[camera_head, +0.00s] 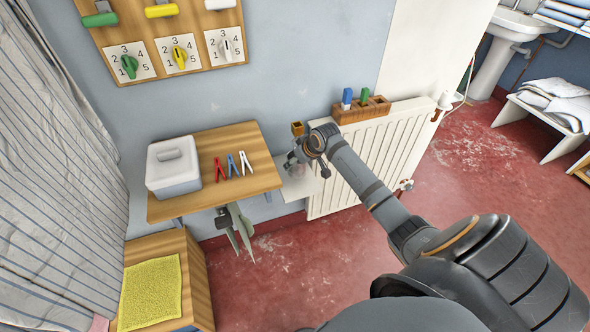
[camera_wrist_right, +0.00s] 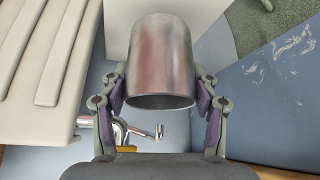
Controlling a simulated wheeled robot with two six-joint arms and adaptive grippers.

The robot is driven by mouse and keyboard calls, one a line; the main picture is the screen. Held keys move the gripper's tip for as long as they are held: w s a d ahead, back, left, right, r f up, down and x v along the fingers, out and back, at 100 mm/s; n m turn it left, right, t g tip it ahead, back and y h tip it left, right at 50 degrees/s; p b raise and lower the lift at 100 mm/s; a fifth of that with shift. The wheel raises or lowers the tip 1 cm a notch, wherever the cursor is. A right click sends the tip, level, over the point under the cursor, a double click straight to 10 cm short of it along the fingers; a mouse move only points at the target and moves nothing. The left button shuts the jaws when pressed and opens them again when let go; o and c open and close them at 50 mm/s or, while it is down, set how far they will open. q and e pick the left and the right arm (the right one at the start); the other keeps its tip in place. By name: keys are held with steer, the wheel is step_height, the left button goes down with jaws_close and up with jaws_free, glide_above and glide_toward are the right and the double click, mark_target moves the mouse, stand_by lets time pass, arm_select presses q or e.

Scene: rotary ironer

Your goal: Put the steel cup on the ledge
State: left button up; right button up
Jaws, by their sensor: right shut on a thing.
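The steel cup (camera_wrist_right: 163,55) shows large in the right wrist view, a plain brushed-metal cylinder with its dark open rim toward the camera. My right gripper (camera_wrist_right: 163,88) is shut on it, one purple-padded finger on each side. In the head view my right gripper (camera_head: 295,163) is above a small pale ledge (camera_head: 303,189) between the wooden shelf and the radiator. The cup is mostly hidden there behind the gripper. I cannot tell whether its base touches the ledge.
The wooden shelf (camera_head: 259,174) at the left holds a white lidded box (camera_head: 173,168) and red, blue and white pegs. The ribbed radiator (camera_head: 375,160) is close on the right, with a wooden block holder (camera_head: 361,111) above it. Grey-green pointed shapes (camera_head: 238,230) hang below the shelf.

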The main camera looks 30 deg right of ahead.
steer(key=shift+w+a, duration=0.1)
steer(key=shift+w, duration=0.35)
step_height(320, 180, down, 4)
steer(key=shift+r+b, duration=0.25)
steer(key=shift+b, duration=0.1)
steer(key=shift+f, duration=0.1)
arm_select(q)
steer(key=shift+w, duration=0.55)
arm_select(e)
steer(key=o, duration=1.2)
steer(key=shift+c, duration=0.2)
arm_select(q)
steer(key=shift+w, duration=0.1)
